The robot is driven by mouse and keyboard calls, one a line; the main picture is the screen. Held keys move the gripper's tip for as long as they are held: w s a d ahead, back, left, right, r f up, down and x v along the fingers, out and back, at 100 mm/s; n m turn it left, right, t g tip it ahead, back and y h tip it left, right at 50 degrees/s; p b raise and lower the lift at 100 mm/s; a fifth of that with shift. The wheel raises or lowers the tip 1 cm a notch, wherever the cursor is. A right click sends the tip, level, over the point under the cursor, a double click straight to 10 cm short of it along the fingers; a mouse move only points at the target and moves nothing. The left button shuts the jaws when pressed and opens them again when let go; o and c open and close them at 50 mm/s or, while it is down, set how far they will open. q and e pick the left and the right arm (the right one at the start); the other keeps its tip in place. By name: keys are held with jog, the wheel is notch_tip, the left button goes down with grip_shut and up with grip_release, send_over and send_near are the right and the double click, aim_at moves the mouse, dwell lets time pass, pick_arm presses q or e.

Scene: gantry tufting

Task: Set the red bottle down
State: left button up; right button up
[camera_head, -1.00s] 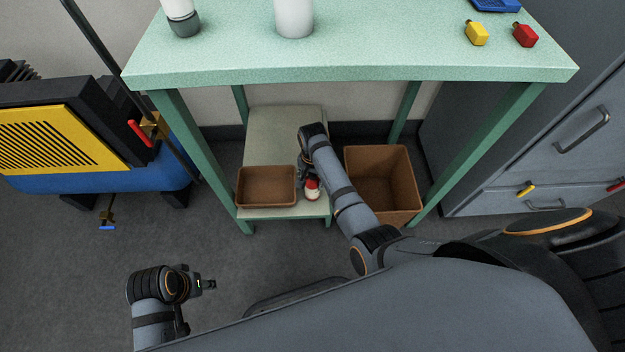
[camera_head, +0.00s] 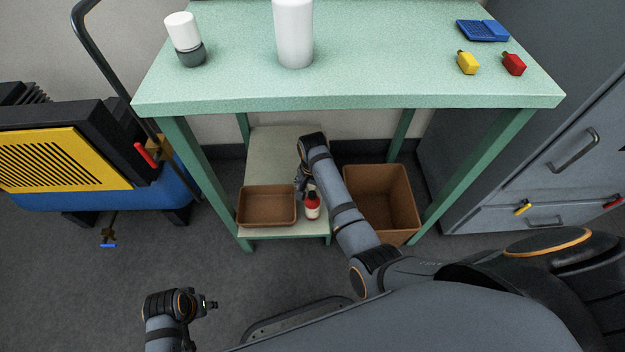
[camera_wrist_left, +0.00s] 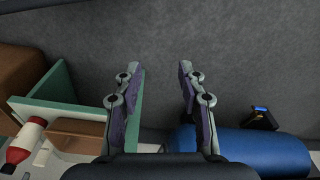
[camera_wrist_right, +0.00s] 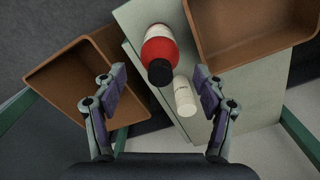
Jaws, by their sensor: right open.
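The red bottle (camera_head: 312,209), with a white band and a dark cap, appears to stand upright on the low shelf (camera_head: 262,152), just right of a shallow brown tray. In the right wrist view the red bottle (camera_wrist_right: 161,48) shows cap towards me, beside a small white bottle (camera_wrist_right: 184,98). My right gripper (camera_wrist_right: 162,80) is open, its fingers apart on either side of the cap with visible gaps. In the head view my right gripper (camera_head: 302,186) is partly hidden by its arm. My left gripper (camera_head: 211,305) is empty over the floor; its fingers (camera_wrist_left: 159,68) are open.
The shallow brown tray (camera_head: 267,208) is left of the bottle, and a deeper brown bin (camera_head: 406,198) is right of my right arm. Green legs (camera_head: 203,175) frame the shelf. The tabletop (camera_head: 370,75) above holds white containers and small yellow and red bottles.

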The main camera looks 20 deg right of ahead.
notch_tip(320, 180, up, 6)
jog(key=shift+r+p, duration=0.2)
jog(key=shift+p, duration=0.7)
jog(key=shift+r, duration=0.4)
pick_arm(q)
notch_tip(320, 180, down, 8)
jog(key=s+a, duration=0.1)
jog(key=a, duration=0.1)
jog(key=shift+s+r, duration=0.15)
pick_arm(e)
jog(key=s+d+f+n+t, duration=0.3)
jog(key=s+d+n+t, duration=0.1)
jog(key=d, duration=0.2)
jog(key=s+d+f+n+g, duration=0.1)
jog(key=s+d+f+n, duration=0.1)
jog(key=s+f, duration=0.6)
jog(key=s+d+f+n+g, duration=0.1)
jog(key=s+d+f+n, duration=0.1)
jog(key=s+f, duration=0.7)
jog(key=s+n, duration=0.1)
jog(key=s, duration=0.1)
jog(key=shift+s+f+g+h, duration=0.25)
jog(key=shift+s+g+h, duration=0.05)
jog(key=shift+s, duration=0.05)
